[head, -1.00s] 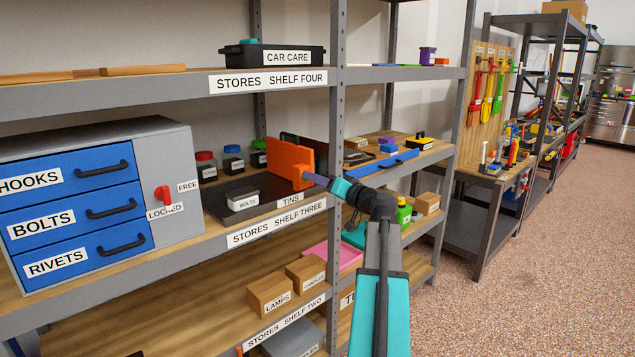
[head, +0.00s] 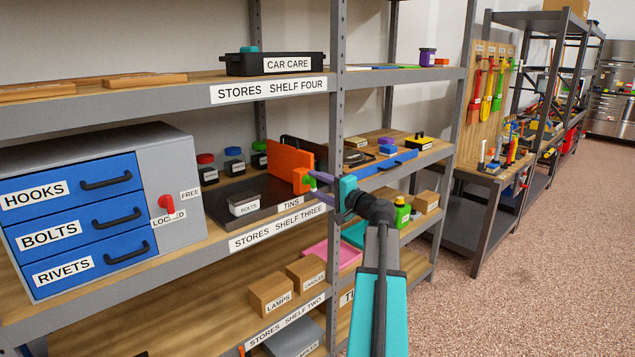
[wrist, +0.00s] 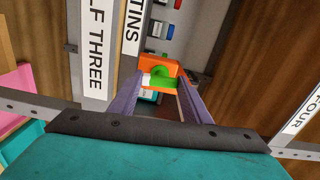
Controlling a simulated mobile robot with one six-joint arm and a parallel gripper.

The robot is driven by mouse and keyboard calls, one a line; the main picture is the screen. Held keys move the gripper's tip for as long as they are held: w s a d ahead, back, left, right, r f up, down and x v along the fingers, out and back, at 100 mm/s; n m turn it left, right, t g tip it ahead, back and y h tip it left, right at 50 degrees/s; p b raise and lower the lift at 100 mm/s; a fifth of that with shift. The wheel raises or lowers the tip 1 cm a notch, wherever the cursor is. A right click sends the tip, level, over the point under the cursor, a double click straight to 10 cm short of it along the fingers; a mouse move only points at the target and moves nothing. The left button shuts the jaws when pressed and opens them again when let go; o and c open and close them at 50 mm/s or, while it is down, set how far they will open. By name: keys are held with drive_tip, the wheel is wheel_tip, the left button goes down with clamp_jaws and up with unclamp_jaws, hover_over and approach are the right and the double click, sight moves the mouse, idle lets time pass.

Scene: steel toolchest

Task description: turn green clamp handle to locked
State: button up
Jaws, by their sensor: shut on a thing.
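The green clamp handle (wrist: 166,82) shows between my finger ends in the wrist view, in front of an orange clamp block (wrist: 174,69). In the head view only a small green piece of the handle (head: 311,183) shows beside the orange part (head: 290,157), on the shelf three board. My gripper (wrist: 162,84) has purple fingers and is shut on the green handle; it also shows in the head view (head: 318,188). Part of the handle is hidden by the fingers in the head view. I cannot read any lock marking on the clamp.
A dark tray (head: 222,190) holding a bolts box (head: 245,205) lies left of the clamp. A shelf upright (head: 336,110) stands close to my gripper. A cabinet (head: 168,150) with blue drawers and a red handle stands at left. A blue tray (head: 392,161) lies to the right.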

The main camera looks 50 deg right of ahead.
drive_tip(key=shift+d+m, duration=0.1)
drive_tip(key=shift+m, duration=0.5)
drive_tip(key=o, duration=1)
drive_tip(key=shift+o, duration=0.2)
drive_tip(key=s+a, duration=0.1)
drive_tip(key=s, duration=1.2)
drive_tip(key=shift+s, duration=0.4)
